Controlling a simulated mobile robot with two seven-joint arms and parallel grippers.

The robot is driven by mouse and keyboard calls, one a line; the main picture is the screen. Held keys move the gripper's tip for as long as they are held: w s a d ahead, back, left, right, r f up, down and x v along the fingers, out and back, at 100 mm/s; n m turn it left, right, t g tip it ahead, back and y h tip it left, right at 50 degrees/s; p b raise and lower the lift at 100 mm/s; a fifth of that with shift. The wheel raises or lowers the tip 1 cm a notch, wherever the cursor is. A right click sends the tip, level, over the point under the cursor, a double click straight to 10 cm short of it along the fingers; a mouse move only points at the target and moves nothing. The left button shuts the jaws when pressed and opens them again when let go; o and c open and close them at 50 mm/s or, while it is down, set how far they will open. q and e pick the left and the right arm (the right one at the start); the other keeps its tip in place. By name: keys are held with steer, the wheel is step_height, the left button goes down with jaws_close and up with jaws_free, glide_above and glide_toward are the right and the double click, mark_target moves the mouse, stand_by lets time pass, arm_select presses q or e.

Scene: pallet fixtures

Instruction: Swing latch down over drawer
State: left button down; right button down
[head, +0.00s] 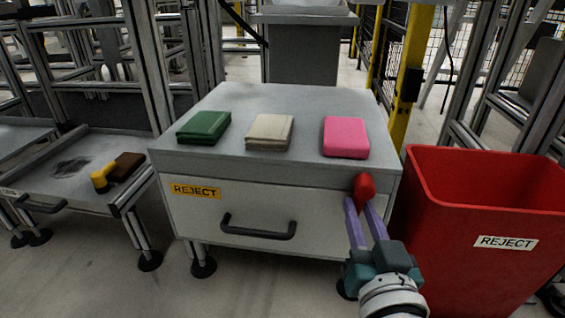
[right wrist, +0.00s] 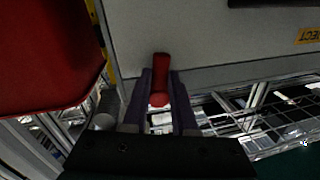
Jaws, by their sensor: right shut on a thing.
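The grey cabinet (head: 285,105) has a drawer (head: 240,207) with a black handle (head: 258,228) and a yellow REJECT label. The drawer front appears flush with the cabinet. The red latch (head: 365,185) is at the upper right of the front, near the cabinet's right edge. My right gripper (head: 358,206) reaches up from below, with its purple fingers shut on the latch. In the right wrist view the red latch (right wrist: 161,67) runs between the two fingers (right wrist: 160,88). The fingers hide part of the latch, so its exact angle is unclear. My left gripper is out of view.
A green folded cloth (head: 204,126), a beige one (head: 269,131) and a pink block (head: 345,137) lie on the cabinet top. A red REJECT bin (head: 450,210) stands close to the right of my right gripper. A side table (head: 60,165) with a yellow-and-brown object is at left.

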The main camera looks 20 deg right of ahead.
steer(key=shift+s+r+n+p, duration=0.1)
steer(key=shift+r+n+p, duration=0.05)
steer(key=shift+n+p, duration=0.2)
steer(key=shift+d+n+p, duration=0.2)
steer(key=shift+n+p, duration=0.25)
steer(key=shift+p, duration=0.05)
steer(key=shift+s+n, duration=0.1)
steer(key=shift+n, duration=0.3)
steer(key=c, duration=0.7)
jaws_free()
